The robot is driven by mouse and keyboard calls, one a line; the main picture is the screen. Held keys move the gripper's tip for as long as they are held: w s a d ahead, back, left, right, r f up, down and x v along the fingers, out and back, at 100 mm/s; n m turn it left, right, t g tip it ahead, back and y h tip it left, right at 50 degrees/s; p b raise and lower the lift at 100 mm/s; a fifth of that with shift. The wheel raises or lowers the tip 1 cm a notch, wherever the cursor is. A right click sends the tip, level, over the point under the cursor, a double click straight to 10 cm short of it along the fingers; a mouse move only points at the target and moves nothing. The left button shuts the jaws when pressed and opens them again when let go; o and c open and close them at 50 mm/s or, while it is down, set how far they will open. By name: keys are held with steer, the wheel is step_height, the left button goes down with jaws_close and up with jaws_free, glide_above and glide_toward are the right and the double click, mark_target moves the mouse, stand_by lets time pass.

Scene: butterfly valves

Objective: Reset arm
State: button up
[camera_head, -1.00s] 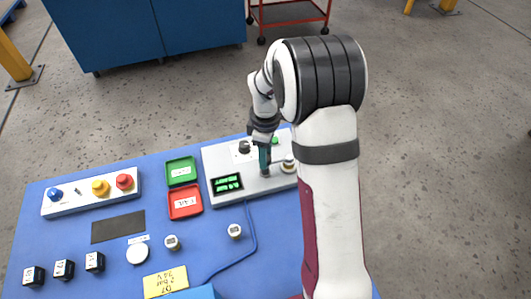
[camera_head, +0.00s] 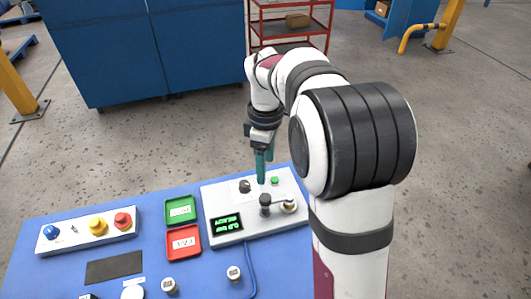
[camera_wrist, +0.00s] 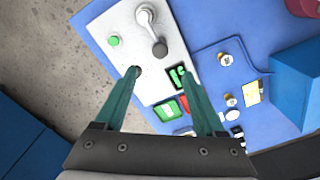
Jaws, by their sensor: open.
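My gripper (camera_head: 264,165) is open and empty. Its teal fingers hang above the back of a grey-white test panel (camera_head: 226,196) on the blue table. In the wrist view the two fingers (camera_wrist: 165,98) stand well apart, with nothing between them but the panel below. The panel carries a lit green display (camera_head: 227,222), a black knob (camera_head: 244,186), a green button (camera_head: 274,181), and a valve with a lever (camera_head: 280,202) ending in a dark round grip. The valve lever also shows in the wrist view (camera_wrist: 150,28), apart from the fingers.
A green tray (camera_head: 180,210) and a red tray (camera_head: 184,243) lie left of the panel. A box with blue, yellow and red buttons (camera_head: 81,229) is further left. Small gauges (camera_head: 234,272) sit in front. Blue cabinets (camera_head: 150,50) and a red cart (camera_head: 291,38) stand behind.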

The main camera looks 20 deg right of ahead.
step_height(320, 180, up, 4)
steer(key=shift+f, duration=0.2)
steer(key=s+a+f+m+y, duration=0.1)
steer(key=s+a+m, duration=0.2)
steer(key=s+m, duration=0.5)
steer(key=s+a+f+m, duration=0.1)
steer(key=s+a+m, duration=0.3)
steer(key=s+m, duration=0.5)
steer(key=s, duration=1.1)
steer(key=shift+f+y, duration=0.4)
